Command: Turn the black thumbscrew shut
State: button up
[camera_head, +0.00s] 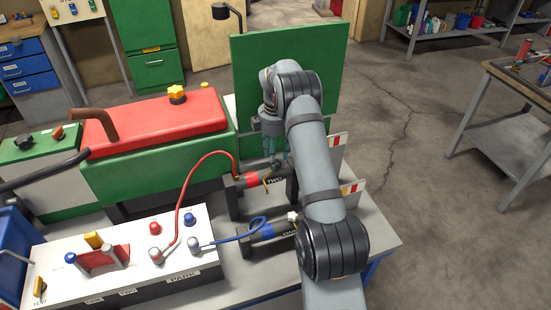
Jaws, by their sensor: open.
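My gripper (275,152) hangs at the end of my grey arm, pointing down over the cylinder marked TWO (253,181). Its fingers are open. A small dark knob (276,163), which looks like the black thumbscrew, sits on top of this cylinder just below the fingertips. My gripper and arm partly hide it, and I cannot tell whether the fingers touch it. A red hose (188,184) runs to the left end of this cylinder. A second cylinder (264,233) with a blue band and a pale knob (292,217) lies nearer, partly behind my arm.
A white panel box (125,255) with knobs and levers stands at the lower left. A blue hose (235,237) runs from it. A green tank with a red lid (155,125) stands behind. An upright green panel (318,75) rises behind my arm.

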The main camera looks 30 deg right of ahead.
jog(key=shift+d+f, duration=0.2)
jog(key=shift+f, duration=0.8)
jog(key=shift+c, duration=1.2)
grip_shut()
